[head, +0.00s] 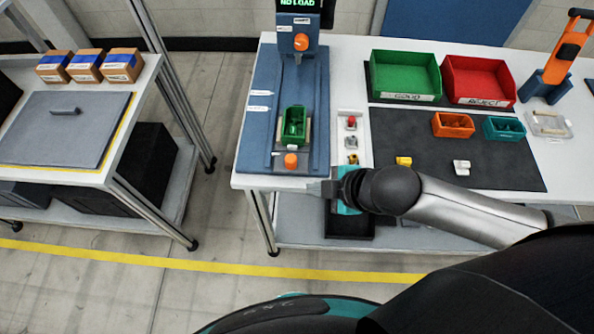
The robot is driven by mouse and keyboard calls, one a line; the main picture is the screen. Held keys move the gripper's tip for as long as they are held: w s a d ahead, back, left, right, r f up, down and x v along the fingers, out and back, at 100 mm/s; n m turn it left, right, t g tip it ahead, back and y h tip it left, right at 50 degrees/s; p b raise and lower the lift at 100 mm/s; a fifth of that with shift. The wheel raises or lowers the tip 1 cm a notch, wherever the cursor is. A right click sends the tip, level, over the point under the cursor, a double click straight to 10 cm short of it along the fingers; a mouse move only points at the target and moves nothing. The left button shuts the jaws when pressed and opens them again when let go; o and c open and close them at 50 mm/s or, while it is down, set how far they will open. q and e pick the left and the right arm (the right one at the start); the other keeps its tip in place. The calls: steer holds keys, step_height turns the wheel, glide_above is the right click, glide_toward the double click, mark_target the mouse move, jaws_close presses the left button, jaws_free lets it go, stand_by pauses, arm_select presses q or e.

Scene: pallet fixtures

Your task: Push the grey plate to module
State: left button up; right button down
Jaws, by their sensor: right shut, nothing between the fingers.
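A grey plate (277,160) sits low on the blue module (257,125) on the white table. An orange knob (291,161) stands at its near end, and a small green bin (293,126) with dark green parts sits behind the knob. The module's upright column (300,45) rises at the far end, with a tool tip pointing down behind the bin. My right gripper (314,188) is shut and empty at the table's front edge, pointing left. It is just right of and nearer than the knob; contact with the plate cannot be told. My left gripper is not in view.
Small buttons (351,124) stand right of the module. A dark mat (480,165) holds a yellow part (403,161). A green bin (405,75) and a red bin (479,80) stand behind. Another table (55,175) is at left, across open floor.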

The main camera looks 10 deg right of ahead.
steer(key=w+f, duration=0.1)
steer(key=w, duration=0.1)
steer(key=w+a+f, duration=0.1)
steer(key=w+f, duration=0.1)
steer(key=w+a+f, duration=0.1)
steer(key=w+f, duration=0.1)
steer(key=w, duration=0.1)
steer(key=shift+a+f+b, duration=0.1)
steer(key=shift+a+b, duration=0.05)
steer(key=shift+b, duration=0.2)
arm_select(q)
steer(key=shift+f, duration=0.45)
